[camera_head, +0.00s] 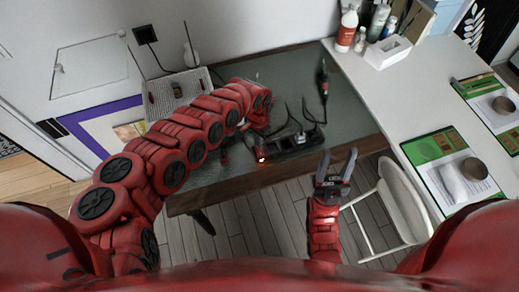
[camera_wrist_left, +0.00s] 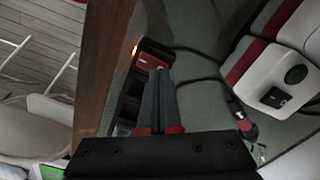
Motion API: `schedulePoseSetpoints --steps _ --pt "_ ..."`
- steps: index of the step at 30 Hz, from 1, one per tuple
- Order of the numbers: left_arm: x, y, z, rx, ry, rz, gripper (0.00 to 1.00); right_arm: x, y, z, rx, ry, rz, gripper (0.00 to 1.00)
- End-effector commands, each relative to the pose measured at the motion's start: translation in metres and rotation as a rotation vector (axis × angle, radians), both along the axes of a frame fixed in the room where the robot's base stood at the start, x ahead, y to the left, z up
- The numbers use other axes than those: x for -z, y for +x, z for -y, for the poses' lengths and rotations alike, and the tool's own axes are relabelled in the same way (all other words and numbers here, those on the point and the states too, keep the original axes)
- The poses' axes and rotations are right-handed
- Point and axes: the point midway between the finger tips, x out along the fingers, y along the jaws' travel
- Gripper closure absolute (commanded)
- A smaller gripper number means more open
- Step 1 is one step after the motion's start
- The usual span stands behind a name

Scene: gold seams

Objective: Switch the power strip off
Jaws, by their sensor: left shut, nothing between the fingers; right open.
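The black power strip (camera_head: 295,142) lies on the grey-green desk near its front edge. Its red end (camera_head: 256,156) has a glowing orange light. In the left wrist view, the red-and-black end (camera_wrist_left: 152,54) and orange light show just beyond my fingertips. My left gripper (camera_wrist_left: 160,76) is shut and empty, with its tips at or just above that end; I cannot tell whether they touch. The fingers hide part of the strip, and the switch's position is unclear. In the head view, my left arm reaches over the desk. My right gripper (camera_head: 338,160) is open and empty, in front of the desk.
Black cables and a plug (camera_head: 301,137) are at the strip. A black-and-red handled tool (camera_head: 323,84) lies farther back. A white-and-red device (camera_wrist_left: 283,78) shows in the left wrist view. A white chair (camera_head: 395,205) stands at the right, beside a white counter (camera_head: 405,100).

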Motion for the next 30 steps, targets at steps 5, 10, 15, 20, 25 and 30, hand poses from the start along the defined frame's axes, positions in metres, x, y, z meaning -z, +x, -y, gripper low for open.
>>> schedulePoseSetpoints --steps 5,10,15,20,25,30 --pt "0.004 0.000 0.000 0.000 0.000 0.000 1.00 0.003 0.000 0.000 0.000 0.000 0.000 0.50" --pt "0.006 0.000 0.000 0.000 0.000 0.000 1.00 0.005 0.000 0.000 0.000 0.000 0.000 0.50" --pt "0.009 0.000 0.000 0.000 0.000 0.000 1.00 0.007 0.000 0.000 0.000 0.000 0.000 0.50" --pt "0.011 0.000 0.000 0.000 0.000 0.000 1.00 0.009 0.000 0.000 0.000 0.000 0.000 0.50" --pt "0.014 0.000 0.000 0.000 0.000 0.000 1.00 0.011 0.000 0.000 0.000 0.000 0.000 0.50" --pt "0.016 0.000 0.000 0.001 0.000 0.000 1.00 0.013 0.000 0.000 0.000 0.000 0.000 0.50"
